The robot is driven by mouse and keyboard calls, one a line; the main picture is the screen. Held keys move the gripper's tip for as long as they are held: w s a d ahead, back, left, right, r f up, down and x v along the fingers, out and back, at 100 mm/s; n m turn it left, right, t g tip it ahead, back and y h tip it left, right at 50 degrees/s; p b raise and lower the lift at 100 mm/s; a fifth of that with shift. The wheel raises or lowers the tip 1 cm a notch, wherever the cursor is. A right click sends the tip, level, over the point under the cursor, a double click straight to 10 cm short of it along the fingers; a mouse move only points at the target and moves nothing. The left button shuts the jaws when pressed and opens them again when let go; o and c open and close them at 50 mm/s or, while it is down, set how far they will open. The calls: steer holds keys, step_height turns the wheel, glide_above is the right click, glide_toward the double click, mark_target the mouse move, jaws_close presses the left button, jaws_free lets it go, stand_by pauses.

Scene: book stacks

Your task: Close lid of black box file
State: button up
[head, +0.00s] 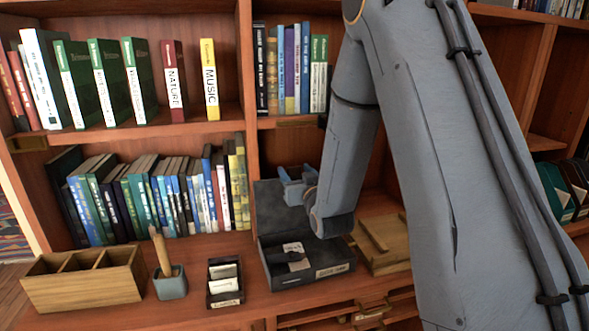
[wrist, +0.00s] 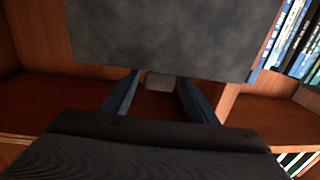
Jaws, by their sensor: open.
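The black box file (head: 310,272) stands on the wooden counter, its base lying flat with papers and a pale label inside. Its dark lid (head: 270,210) is open and stands up at the back of the base. My blue-grey gripper (head: 290,182) is at the upper right part of the lid, partly covering it. In the wrist view the lid (wrist: 170,35) fills the top middle as a mottled dark panel. My two blue fingers (wrist: 160,76) are spread apart, their tips at the lid's edge. Whether they touch it I cannot tell. A small grey tab (wrist: 160,82) shows between the fingers.
A wooden box (head: 375,248) lies close right of the box file. A small black card tray (head: 224,282), a brush in a grey pot (head: 170,284) and a wooden divided tray (head: 85,280) stand to the left. Shelves of books (head: 160,195) stand behind.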

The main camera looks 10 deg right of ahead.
steer(key=shift+w, duration=0.65)
jaws_close()
steer(key=shift+s+a+f+b, duration=0.1)
steer(key=shift+s+f+b, duration=0.05)
steer(key=shift+b, duration=0.25)
